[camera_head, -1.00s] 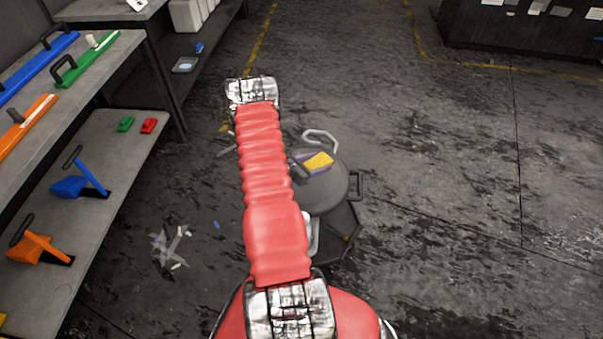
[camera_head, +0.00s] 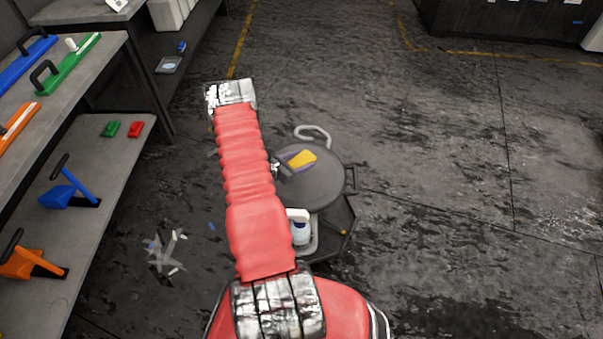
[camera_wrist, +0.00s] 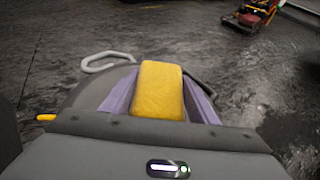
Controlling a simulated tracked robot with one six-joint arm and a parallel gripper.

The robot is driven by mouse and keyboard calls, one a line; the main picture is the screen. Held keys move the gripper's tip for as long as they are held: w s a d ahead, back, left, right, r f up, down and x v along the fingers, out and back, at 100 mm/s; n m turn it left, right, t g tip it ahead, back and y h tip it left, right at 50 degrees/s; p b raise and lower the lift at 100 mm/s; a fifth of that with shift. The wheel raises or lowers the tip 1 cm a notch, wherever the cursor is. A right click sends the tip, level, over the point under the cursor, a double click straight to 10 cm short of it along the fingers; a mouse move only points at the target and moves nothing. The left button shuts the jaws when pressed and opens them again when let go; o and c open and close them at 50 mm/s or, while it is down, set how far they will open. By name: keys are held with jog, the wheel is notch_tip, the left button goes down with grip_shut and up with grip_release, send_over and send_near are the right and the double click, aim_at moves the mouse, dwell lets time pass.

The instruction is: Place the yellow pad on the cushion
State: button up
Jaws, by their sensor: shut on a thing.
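The yellow pad (camera_head: 302,158) is a small block held between the purple fingers of my gripper (camera_wrist: 160,90). In the wrist view the pad (camera_wrist: 158,92) stands out past the fingertips. The cushion appears to be the round dark grey top (camera_head: 322,187) of a stool-like cart. In the head view the pad overlaps the far left part of this top. In the wrist view the round top (camera_wrist: 95,90) shows behind and left of the pad. I cannot tell whether the pad touches it or hangs above it. Part of the top is hidden by my arm.
A bent grey handle (camera_head: 313,133) rises at the cart's far side. A white-and-blue bottle (camera_head: 301,232) stands low on the cart. Shelves (camera_head: 100,170) with blue, orange, green and red tools line the left. The floor to the right is clear.

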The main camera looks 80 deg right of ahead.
aim_at(301, 177)
jog(key=shift+f, duration=1.8)
jog(key=shift+f, duration=2.1)
jog(key=o, duration=1)
jog(key=shift+f, duration=0.1)
jog(key=shift+o, duration=0.2)
jog(key=v, duration=1.2)
